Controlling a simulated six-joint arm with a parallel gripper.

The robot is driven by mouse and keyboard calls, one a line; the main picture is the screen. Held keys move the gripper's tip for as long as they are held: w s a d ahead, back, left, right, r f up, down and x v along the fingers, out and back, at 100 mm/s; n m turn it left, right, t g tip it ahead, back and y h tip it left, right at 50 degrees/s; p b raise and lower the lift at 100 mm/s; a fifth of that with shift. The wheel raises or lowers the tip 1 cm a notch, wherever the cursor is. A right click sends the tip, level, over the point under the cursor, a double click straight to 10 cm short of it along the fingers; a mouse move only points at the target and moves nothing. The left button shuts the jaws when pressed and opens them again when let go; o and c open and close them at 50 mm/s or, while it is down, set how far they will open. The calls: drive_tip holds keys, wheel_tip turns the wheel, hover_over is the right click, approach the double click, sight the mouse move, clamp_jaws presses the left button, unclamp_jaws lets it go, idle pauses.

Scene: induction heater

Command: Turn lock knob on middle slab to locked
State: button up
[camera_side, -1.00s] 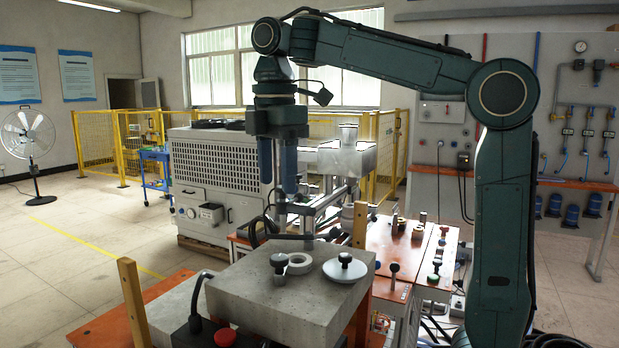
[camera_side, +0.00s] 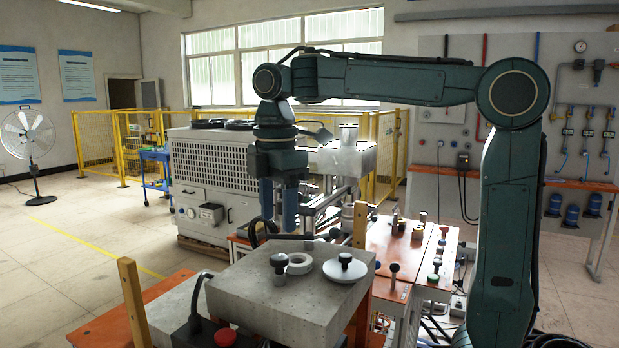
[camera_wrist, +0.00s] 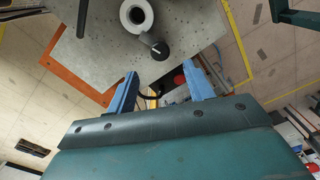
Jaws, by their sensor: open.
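A grey speckled slab (camera_side: 265,305) lies in the foreground of the side view. On top are a small black-headed knob (camera_side: 279,262), a white ring (camera_side: 299,263) and a white disc with a black knob (camera_side: 345,268). Which knob is the lock knob, I cannot tell for sure. My gripper (camera_side: 278,218) points down with its blue fingers apart and empty, above the slab in the picture. In the wrist view, the slab (camera_wrist: 95,45), the ring (camera_wrist: 136,15) and a black knob (camera_wrist: 160,50) show beyond my open fingers (camera_wrist: 163,88). Nothing touches the fingertips.
A wooden post (camera_side: 133,300) and a red button (camera_side: 225,337) stand by the slab's near left side. An orange table (camera_side: 392,245) with several small knobs lies right of and behind it. A grey perforated cabinet (camera_side: 212,160) stands behind.

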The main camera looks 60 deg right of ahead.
sight(279, 257)
drive_tip(key=shift+f, duration=3.7)
drive_tip(key=c, duration=1)
